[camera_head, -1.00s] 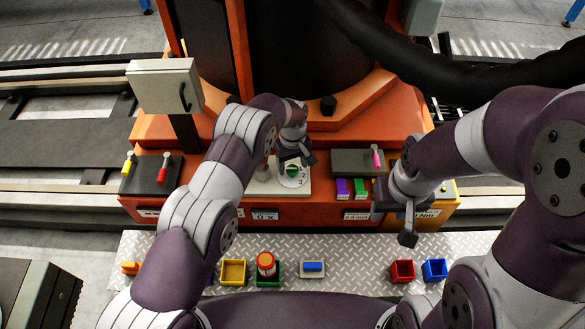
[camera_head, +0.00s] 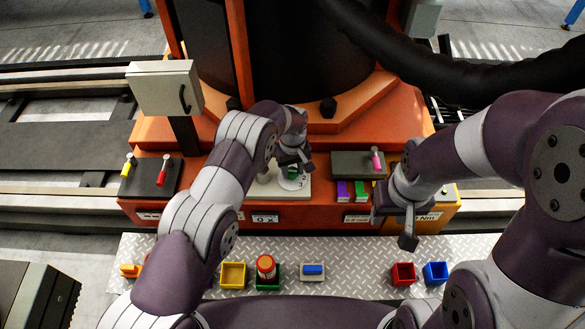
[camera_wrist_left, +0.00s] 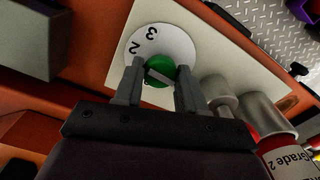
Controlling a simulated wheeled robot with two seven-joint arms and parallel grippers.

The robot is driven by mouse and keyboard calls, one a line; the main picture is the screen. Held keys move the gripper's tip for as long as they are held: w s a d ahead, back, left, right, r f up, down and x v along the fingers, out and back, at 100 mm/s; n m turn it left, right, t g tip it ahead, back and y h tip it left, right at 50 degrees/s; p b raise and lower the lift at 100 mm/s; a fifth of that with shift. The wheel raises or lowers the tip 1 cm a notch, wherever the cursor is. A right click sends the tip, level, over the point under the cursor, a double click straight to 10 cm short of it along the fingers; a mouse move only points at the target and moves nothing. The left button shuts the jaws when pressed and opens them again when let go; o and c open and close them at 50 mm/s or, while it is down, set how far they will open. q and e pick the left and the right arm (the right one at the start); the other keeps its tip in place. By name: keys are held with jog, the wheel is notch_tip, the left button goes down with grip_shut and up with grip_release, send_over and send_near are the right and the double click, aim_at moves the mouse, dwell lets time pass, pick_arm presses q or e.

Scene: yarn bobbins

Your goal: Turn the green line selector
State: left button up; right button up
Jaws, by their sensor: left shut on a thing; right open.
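The green line selector (camera_wrist_left: 160,71) is a round green knob with a pale bar across it. It sits on a white dial (camera_wrist_left: 162,40) marked 2 and 3, on a cream plate (camera_wrist_left: 222,52). My left gripper (camera_wrist_left: 159,85) is shut on the knob, one finger on each side. In the head view the left gripper (camera_head: 293,163) covers most of the knob, and a little green (camera_head: 291,174) shows below it. My right gripper (camera_head: 406,226) is open and empty, above the front edge of the orange machine base at the right.
A dark box with a magenta lever (camera_head: 376,160) stands right of the dial. A black panel with red and yellow levers (camera_head: 150,177) is at the left. Grey cylinders (camera_wrist_left: 237,103) stand beside the knob. Small coloured bins, including a red bin (camera_head: 403,274), stand on the metal plate in front.

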aim_at(293, 170)
pick_arm(q)
jog(key=m+b, duration=0.1)
jog(key=m, duration=0.3)
jog(key=shift+m, duration=0.3)
jog(key=shift+m+b, duration=0.4)
jog(key=shift+m, duration=1.4)
jog(key=o, duration=1)
jog(key=shift+o, duration=0.2)
notch_tip(293, 170, up, 13)
jog(key=p, duration=0.3)
jog(key=shift+w+f, duration=0.1)
jog(key=shift+w, duration=0.05)
